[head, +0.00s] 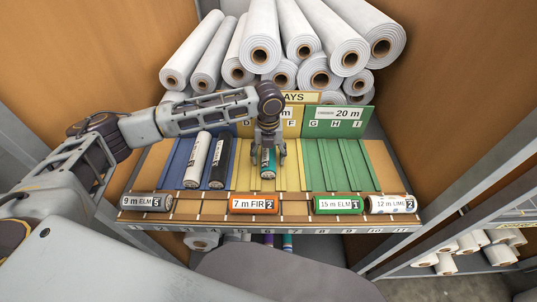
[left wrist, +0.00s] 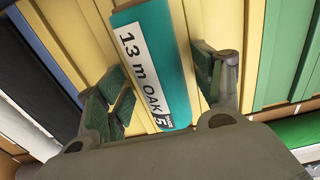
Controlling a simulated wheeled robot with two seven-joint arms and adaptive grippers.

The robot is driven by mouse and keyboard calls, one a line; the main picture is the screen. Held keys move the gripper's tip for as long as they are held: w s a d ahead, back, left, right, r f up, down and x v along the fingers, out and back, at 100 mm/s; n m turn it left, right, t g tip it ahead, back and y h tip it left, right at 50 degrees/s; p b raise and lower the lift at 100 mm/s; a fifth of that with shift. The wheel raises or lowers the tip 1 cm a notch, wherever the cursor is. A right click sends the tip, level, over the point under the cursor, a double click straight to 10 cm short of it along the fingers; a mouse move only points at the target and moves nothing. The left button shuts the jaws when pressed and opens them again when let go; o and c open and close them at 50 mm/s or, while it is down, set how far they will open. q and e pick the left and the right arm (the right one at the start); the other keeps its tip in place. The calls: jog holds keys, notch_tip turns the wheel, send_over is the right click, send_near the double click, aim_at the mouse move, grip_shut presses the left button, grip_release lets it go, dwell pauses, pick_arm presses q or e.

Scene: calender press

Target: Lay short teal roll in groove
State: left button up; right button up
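In the left wrist view the teal roll (left wrist: 150,60) carries a white label reading "13 m OAK 5". My left gripper (head: 267,153) points down over the roll. Its fingers (left wrist: 163,92) stand open on both sides of the roll, with yellow surface showing between the roll and the left-hand finger. The gripper hides the roll's upper part in the head view. My right gripper is not in view.
A white roll (head: 197,159) and a black roll (head: 220,162) lie in the blue section. The green section (head: 338,165) is empty. Labelled rolls, including an orange one (head: 254,204), lie along the front ledge. White rolls (head: 300,45) are stacked behind.

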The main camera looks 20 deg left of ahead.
aim_at(268, 153)
pick_arm(q)
jog(key=shift+r, duration=0.1)
notch_tip(268, 153, up, 12)
jog(key=shift+b, duration=0.4)
dwell(0.6)
